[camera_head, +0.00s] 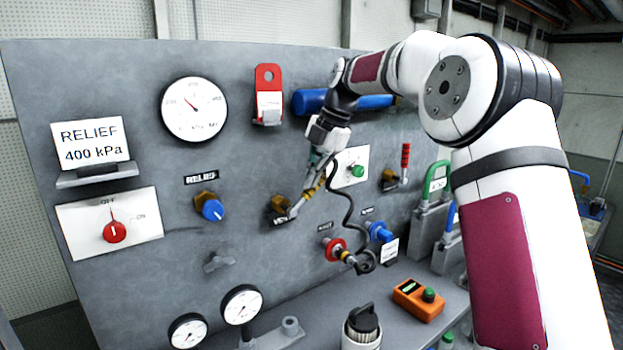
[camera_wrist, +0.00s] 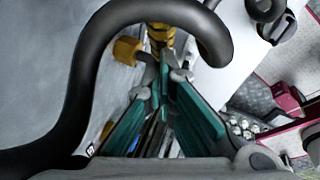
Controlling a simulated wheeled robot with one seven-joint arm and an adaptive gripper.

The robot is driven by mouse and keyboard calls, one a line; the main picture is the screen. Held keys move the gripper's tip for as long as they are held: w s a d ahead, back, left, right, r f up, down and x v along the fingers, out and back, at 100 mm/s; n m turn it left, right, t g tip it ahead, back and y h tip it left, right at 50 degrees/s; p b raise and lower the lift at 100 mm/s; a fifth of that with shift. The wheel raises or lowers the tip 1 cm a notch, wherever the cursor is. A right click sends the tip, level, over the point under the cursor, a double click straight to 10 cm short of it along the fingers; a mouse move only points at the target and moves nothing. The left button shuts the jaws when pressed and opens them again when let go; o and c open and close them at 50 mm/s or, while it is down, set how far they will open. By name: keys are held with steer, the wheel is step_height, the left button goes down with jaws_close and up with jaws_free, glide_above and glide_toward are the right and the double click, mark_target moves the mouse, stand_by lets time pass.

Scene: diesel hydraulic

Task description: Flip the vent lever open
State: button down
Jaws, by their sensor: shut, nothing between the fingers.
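The vent valve (camera_head: 279,203) is a brass body low in the middle of the grey panel, with a partly covered label below it. Its vent lever (camera_head: 316,188) appears as a yellow, dark-banded handle slanting up and right from the valve, partly hidden by my gripper. My gripper (camera_head: 309,181) points down at the lever, shut and empty. In the wrist view, the yellow handle (camera_wrist: 160,34) shows just beyond my fingertips (camera_wrist: 163,76), with the brass body (camera_wrist: 126,50) to its left. I cannot tell whether the fingertips touch the lever.
A black cable loops beside my gripper. A blue knob (camera_head: 212,210) is left of the valve; a green button (camera_head: 358,171) and a red-handled lever (camera_head: 405,160) are right. Red (camera_head: 334,248) and blue (camera_head: 380,231) fittings sit below right. An orange box (camera_head: 418,300) lies on the bench.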

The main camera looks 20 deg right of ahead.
steer(key=shift+w+d+f+m+g+y+b, duration=0.15)
steer(key=shift+w+d+f+g+y+b, duration=0.1)
steer(key=shift+d+f+y+b, duration=0.55)
steer(key=shift+w+d+f+m+g+y+b, duration=0.1)
steer(key=shift+w+d+f+g+y+b, duration=0.15)
steer(key=shift+d+f+y, duration=0.55)
steer(key=shift+w+d+f+m+g+y+b, duration=0.2)
steer(key=shift+d+f+y+b, duration=0.3)
steer(key=shift+y, duration=0.6)
steer(key=shift+a+f, duration=0.1)
steer(key=shift+a, duration=0.1)
